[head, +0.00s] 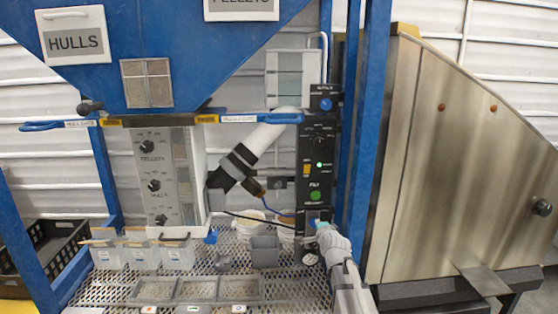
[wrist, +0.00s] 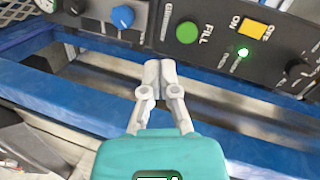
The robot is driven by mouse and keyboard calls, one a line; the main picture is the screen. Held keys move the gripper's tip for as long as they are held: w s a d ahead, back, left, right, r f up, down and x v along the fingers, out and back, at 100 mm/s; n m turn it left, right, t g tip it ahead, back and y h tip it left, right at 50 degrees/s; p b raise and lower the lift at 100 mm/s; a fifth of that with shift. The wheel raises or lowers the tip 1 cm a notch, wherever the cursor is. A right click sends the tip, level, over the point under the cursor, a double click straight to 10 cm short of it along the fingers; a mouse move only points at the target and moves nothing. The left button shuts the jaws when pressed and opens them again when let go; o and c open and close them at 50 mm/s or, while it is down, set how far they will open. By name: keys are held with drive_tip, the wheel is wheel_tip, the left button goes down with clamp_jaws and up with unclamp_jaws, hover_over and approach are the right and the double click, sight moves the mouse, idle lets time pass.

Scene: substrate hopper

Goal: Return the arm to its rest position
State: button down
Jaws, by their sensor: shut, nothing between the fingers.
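My gripper (wrist: 160,72) is teal with grey fingers, and its fingertips are together with nothing between them. In the wrist view they point toward the lower part of a black control panel (wrist: 215,45), apart from its green FILL button (wrist: 187,32) as far as I can tell. In the head view my gripper (head: 322,229) is small at the end of my grey arm, which comes up from the bottom edge. It is in front of the lower end of the panel (head: 318,160); the exact gap is unclear.
A green light (wrist: 243,51), a yellow OFF/ON switch (wrist: 253,29) and a blue knob (wrist: 123,16) are on the panel. Blue posts (head: 367,130) and a steel housing (head: 465,160) stand right. Trays (head: 205,290) and tubs (head: 265,250) sit on the perforated bench (head: 285,290).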

drive_tip(key=s+f+n+g+p, duration=0.2)
drive_tip(key=s+n+g, duration=0.2)
drive_tip(key=s, duration=0.6)
drive_tip(key=s+d+f+n+g+h+p, duration=0.1)
drive_tip(key=s+n+g, duration=0.4)
drive_tip(key=s, duration=0.6)
drive_tip(key=s+f+n+g+p, duration=0.3)
drive_tip(key=s+n+g, duration=0.2)
drive_tip(key=s, duration=0.5)
drive_tip(key=shift+s+d+f+g+h+p, duration=0.2)
drive_tip(key=shift+f+g+h+p, duration=0.15)
drive_tip(key=shift+g, duration=0.25)
drive_tip(key=shift+w, duration=0.1)
